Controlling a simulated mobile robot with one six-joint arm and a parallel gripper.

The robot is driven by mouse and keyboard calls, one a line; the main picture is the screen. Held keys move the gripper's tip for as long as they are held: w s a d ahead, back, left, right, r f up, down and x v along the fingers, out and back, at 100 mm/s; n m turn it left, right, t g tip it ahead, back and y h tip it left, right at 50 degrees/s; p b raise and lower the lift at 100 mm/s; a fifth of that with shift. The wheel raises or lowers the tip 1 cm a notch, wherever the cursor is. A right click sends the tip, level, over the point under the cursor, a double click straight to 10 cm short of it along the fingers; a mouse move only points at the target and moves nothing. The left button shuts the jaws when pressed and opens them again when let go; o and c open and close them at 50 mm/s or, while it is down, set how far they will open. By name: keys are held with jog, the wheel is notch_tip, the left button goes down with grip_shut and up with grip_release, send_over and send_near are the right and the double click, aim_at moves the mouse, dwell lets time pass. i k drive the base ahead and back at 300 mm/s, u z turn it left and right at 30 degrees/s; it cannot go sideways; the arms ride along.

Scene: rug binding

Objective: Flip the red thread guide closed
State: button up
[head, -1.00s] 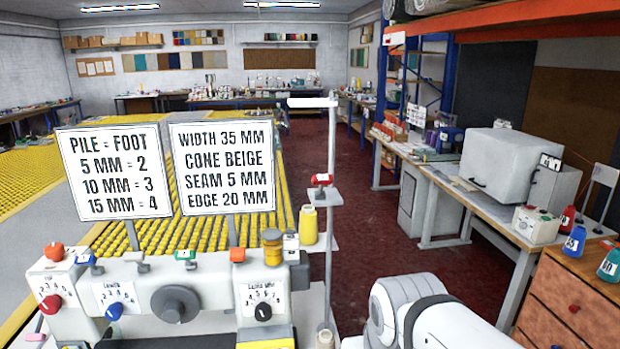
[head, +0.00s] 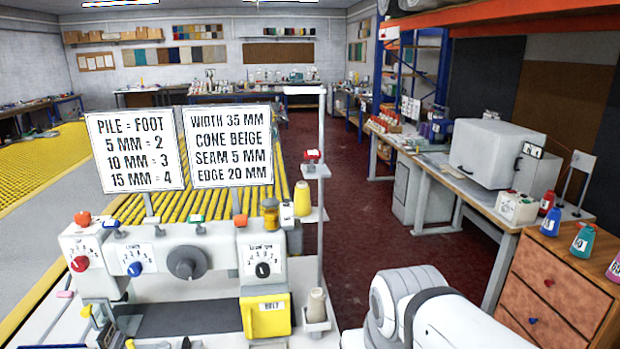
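The white sewing machine (head: 215,245) stands at the lower left in the head view. Small coloured parts sit along its top: a red-orange one (head: 83,219) at the left end, a blue one (head: 112,222), a green one (head: 196,218) and an orange one (head: 241,220). Another small red part (head: 312,155) sits on a bracket of the thin thread stand (head: 321,120). I cannot tell which red part is the thread guide, or whether it is open or closed. My gripper is out of view; only a white part of my arm shows at the bottom right.
Two signs (head: 135,150) stand behind the machine. A yellow belt cover (head: 266,312) is on its front right, near a thread cone (head: 316,305). A wooden drawer cabinet (head: 560,285) and workbench (head: 480,198) line the right. Red floor (head: 350,230) between is clear.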

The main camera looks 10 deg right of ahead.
aim_at(311, 154)
jog(key=u, duration=0.65)
jog(key=k, duration=0.1)
jog(key=z, duration=2.15)
jog(key=k, duration=0.9)
jog(key=u, duration=1.9)
jog(key=i, duration=1)
jog(key=u, duration=0.05)
